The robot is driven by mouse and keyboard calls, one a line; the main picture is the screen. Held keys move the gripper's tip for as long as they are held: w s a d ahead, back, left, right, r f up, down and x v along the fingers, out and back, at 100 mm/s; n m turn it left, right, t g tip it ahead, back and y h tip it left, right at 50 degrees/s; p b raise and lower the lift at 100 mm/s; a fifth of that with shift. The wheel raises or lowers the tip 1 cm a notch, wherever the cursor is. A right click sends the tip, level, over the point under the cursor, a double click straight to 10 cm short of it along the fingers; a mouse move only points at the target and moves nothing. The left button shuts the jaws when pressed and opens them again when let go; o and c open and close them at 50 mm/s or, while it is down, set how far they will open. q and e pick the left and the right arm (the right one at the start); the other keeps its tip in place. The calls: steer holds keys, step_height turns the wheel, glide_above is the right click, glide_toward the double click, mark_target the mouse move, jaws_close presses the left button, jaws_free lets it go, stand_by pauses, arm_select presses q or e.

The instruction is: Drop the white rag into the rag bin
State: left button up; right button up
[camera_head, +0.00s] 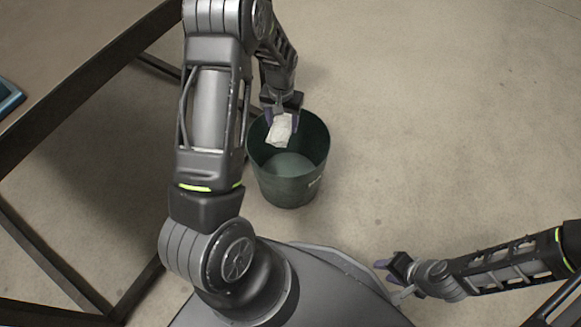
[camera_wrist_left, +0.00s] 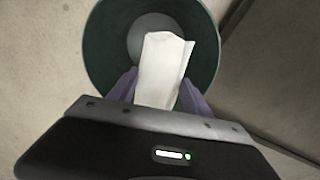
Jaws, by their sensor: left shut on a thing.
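The white rag (camera_head: 281,129) is held by my left gripper (camera_head: 282,118), which is shut on it. The rag shows over the opening of the dark green rag bin (camera_head: 288,188), near its back rim. In the left wrist view the rag (camera_wrist_left: 161,68) stands out between the purple fingers of the left gripper (camera_wrist_left: 158,92), with the round bin (camera_wrist_left: 101,52) behind it. The bin stands upright on the floor, and the part of its floor that I see is bare. My right gripper (camera_head: 391,267) is at the lower right, away from the bin; its finger gap is unclear.
A dark table (camera_head: 75,85) with metal legs stands at the left, with a blue tray (camera_head: 8,97) at its edge. The concrete floor (camera_head: 440,120) to the right of the bin is clear.

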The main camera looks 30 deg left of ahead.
arm_select(q)
steer(key=o, duration=1.4)
step_height(320, 180, up, 8)
steer(key=p, duration=0.2)
steer(key=shift+f+p, duration=0.1)
steer(key=shift+p, duration=0.2)
